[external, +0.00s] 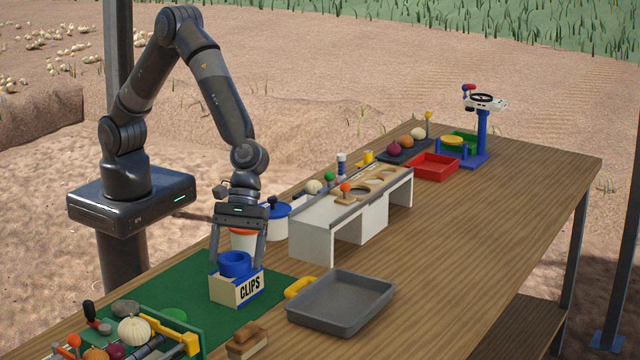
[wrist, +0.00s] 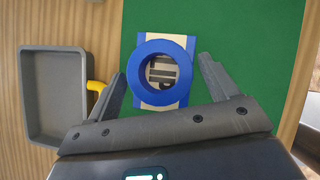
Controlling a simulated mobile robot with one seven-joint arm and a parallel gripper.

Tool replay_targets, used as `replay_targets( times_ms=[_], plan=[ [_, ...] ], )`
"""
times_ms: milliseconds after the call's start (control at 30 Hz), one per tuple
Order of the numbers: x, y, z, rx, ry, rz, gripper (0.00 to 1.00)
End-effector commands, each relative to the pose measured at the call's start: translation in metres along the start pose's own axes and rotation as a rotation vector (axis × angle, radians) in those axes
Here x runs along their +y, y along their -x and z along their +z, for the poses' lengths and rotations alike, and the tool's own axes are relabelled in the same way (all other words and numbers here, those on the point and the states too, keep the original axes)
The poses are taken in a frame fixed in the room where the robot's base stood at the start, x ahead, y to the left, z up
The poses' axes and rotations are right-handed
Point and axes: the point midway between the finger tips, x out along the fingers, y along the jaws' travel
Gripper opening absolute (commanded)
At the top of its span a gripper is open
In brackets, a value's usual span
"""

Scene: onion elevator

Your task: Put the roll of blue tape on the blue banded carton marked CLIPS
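The roll of blue tape (external: 235,262) lies flat on top of the carton marked CLIPS (external: 238,290), a cream box with blue bands on the green mat. In the wrist view the blue tape (wrist: 134,82) is a ring, and the carton's top (wrist: 150,101) shows through its hole and past its edges. My gripper (external: 238,264) points down over the carton, one finger on each side of the tape. In the wrist view my gripper (wrist: 162,68) is open, with narrow gaps between the fingers and the ring.
A grey tray (external: 340,300) with a yellow handle (external: 300,287) stands right of the carton. A white stand (external: 312,235) and a blue-lidded white pot (external: 274,222) are behind. The table's right side is mostly clear.

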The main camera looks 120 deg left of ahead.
Motion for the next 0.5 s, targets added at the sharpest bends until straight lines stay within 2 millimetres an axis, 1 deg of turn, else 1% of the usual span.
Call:
replay_targets(
  times_ms=[233, 333, 433, 500],
  plan=[
    [0.000, 0.000, 0.000, 0.000, 0.000, 0.000, 0.83],
    [0.000, 0.003, 0.002, 0.000, 0.000, 0.001, 0.83],
    [0.001, 0.014, 0.002, 0.000, -0.001, 0.002, 0.83],
    [0.001, 0.026, 0.002, -0.001, 0.000, 0.004, 0.83]
  ],
)
